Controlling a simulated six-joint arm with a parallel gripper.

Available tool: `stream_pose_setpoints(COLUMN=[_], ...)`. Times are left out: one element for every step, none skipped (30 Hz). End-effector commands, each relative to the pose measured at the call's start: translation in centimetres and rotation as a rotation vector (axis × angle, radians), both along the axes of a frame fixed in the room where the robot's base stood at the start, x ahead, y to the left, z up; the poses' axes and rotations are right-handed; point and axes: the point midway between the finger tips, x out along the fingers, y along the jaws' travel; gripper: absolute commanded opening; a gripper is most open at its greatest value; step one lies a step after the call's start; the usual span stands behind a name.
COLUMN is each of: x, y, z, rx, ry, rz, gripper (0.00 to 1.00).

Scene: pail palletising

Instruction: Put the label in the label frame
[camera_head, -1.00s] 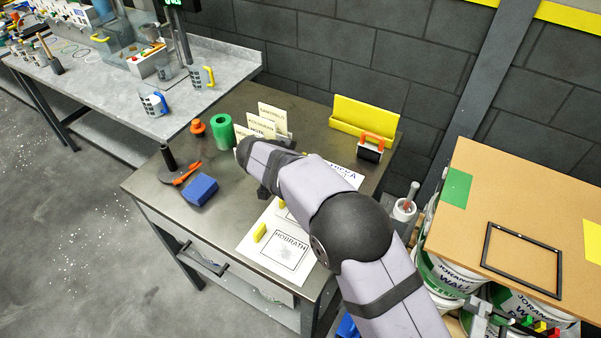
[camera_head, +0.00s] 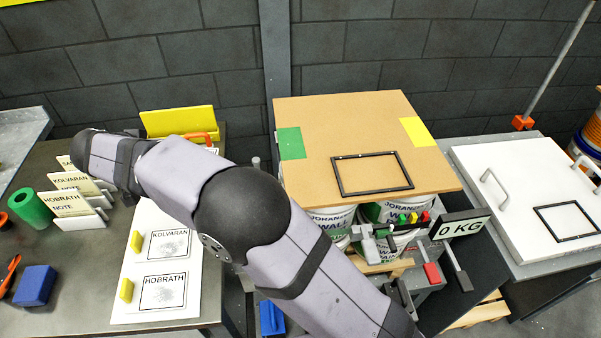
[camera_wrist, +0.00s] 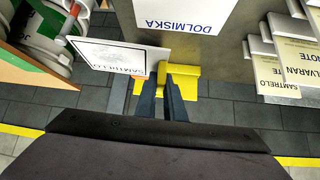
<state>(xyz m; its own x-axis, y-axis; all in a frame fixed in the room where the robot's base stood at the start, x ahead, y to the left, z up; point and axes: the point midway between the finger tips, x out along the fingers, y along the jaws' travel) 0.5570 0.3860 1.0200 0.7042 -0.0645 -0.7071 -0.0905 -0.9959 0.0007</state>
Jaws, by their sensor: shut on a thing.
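The card stands out to the left of the fingertips, above the floor and table. In the head view my arm hides the gripper and the card. An empty black rectangular frame (camera_head: 337,178) lies on the brown board (camera_head: 310,110). A second black frame (camera_head: 541,219) lies on the white panel (camera_head: 480,160) at the right.
A DOLMISKA label (camera_wrist: 175,15) shows in the wrist view. Note cards (camera_head: 72,203), a green roll (camera_head: 30,207) and a blue block (camera_head: 35,286) are at left. Pails (camera_head: 335,222) stand under the board.

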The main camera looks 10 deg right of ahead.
Motion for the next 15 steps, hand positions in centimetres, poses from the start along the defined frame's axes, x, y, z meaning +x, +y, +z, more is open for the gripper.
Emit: stream_pose_setpoints(x=[1.2, 1.7, 2.3, 2.7, 3.1, 3.5, 3.8, 3.9, 4.1, 4.2, 4.2, 4.1, 3.9, 3.8, 3.4], y=[-2.4, -3.7, -5.5, -6.9, -8.3, -10.2, -11.6, -13.0, -15.0, -16.4, -17.8, -19.7, -21.1, -22.4, -24.2], z=[-0.2, 0.1, 0.5, 0.9, 1.2, 1.6, 2.0, 2.3, 2.7, 3.1, 3.4, 3.8, 4.1, 4.4, 4.8], rx=[0.005, 0.005, 0.005, 0.006, 0.006, 0.006, 0.006, 0.006, 0.006, 0.008, 0.006, 0.007, 0.007, 0.008, 0.008], ry=[-0.004, -0.005, -0.006, -0.005, -0.006, -0.006, -0.007, -0.007, -0.007, -0.008, -0.008, -0.008, -0.009, -0.009, -0.009], rz=[-0.025, -0.034, -0.047, -0.054, -0.063, -0.071, -0.077, -0.082, -0.088, -0.092, -0.093, -0.095, -0.095, -0.095, -0.092], gripper=[0.00, 0.00, 0.00, 0.00, 0.00, 0.00, 0.00, 0.00, 0.00, 0.00, 0.00, 0.00, 0.00, 0.00, 0.00])
